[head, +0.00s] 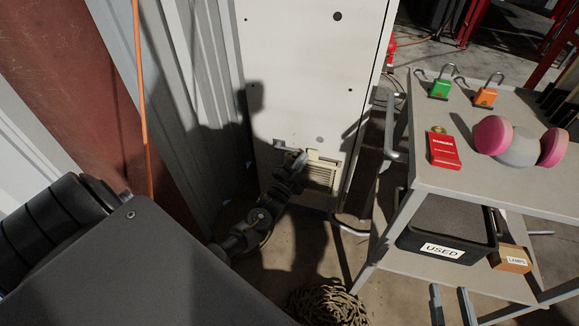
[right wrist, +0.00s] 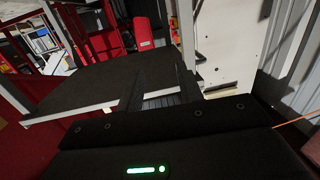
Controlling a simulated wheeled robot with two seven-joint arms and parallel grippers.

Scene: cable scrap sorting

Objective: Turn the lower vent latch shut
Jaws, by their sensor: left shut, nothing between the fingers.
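The lower vent (head: 321,177) is a cream slatted panel low on the tall white cabinet (head: 315,75). My left gripper (head: 301,156) is at the vent's upper left corner, shut and empty. A small pale piece (head: 284,146) shows just left of the fingertips. I cannot tell whether it is the latch or how the latch is turned, and I cannot tell whether my fingers touch it. My right gripper (head: 450,303) is low in the head view, away from the vent. In the right wrist view (right wrist: 158,85) its two dark fingers stand apart, with nothing held.
A grey cart (head: 440,184) stands to the right, with padlocks, a red box (head: 443,151) and pink earmuffs (head: 520,142) on top. A black USED bin (head: 447,228) sits on its lower shelf. A coiled rope (head: 327,306) lies on the floor. An orange cable (head: 141,90) hangs at left.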

